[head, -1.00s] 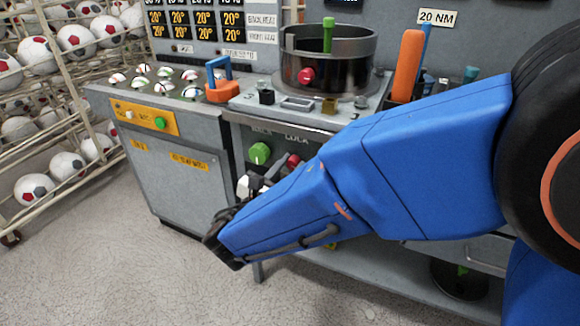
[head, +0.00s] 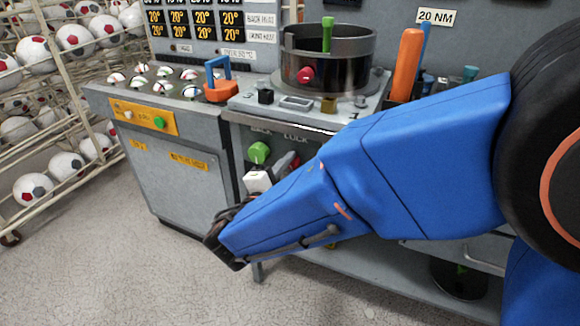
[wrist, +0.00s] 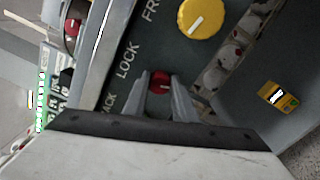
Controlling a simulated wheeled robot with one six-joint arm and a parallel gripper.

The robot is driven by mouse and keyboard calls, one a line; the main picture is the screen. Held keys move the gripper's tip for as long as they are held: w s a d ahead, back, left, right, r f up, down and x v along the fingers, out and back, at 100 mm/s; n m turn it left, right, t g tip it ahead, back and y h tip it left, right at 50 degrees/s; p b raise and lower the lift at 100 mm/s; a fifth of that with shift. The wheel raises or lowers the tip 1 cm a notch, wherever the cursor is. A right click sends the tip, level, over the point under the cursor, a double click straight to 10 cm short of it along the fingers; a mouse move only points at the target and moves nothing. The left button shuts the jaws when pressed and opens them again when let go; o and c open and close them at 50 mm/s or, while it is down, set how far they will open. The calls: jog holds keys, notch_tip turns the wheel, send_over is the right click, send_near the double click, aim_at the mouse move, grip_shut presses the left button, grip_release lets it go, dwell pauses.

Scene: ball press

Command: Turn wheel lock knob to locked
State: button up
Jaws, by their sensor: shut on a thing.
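The wheel lock knob is the red knob (wrist: 159,81) beside the LOCK label on the machine's front panel. In the wrist view my gripper (wrist: 160,92) has its two grey fingers on either side of this knob, shut on it. In the head view the red knob is mostly hidden behind my gripper and blue arm. My white gripper body (head: 257,181) shows just below the green knob.
The green knob (head: 259,152) under BACK is close left of my gripper. A yellow knob (wrist: 201,17) by the FRONT label lies on the other side. The counter edge overhangs the panel. A ball rack (head: 60,110) stands left; the floor between is clear.

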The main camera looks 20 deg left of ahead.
jog(key=shift+f+m, duration=0.1)
jog(key=shift+m, duration=1.8)
jog(key=o, duration=1)
jog(key=shift+o, duration=0.2)
jog(key=s+a, duration=0.1)
jog(key=s, duration=1.6)
jog(key=shift+s+a, duration=0.15)
jog(key=shift+s, duration=0.05)
jog(key=shift+m, duration=0.3)
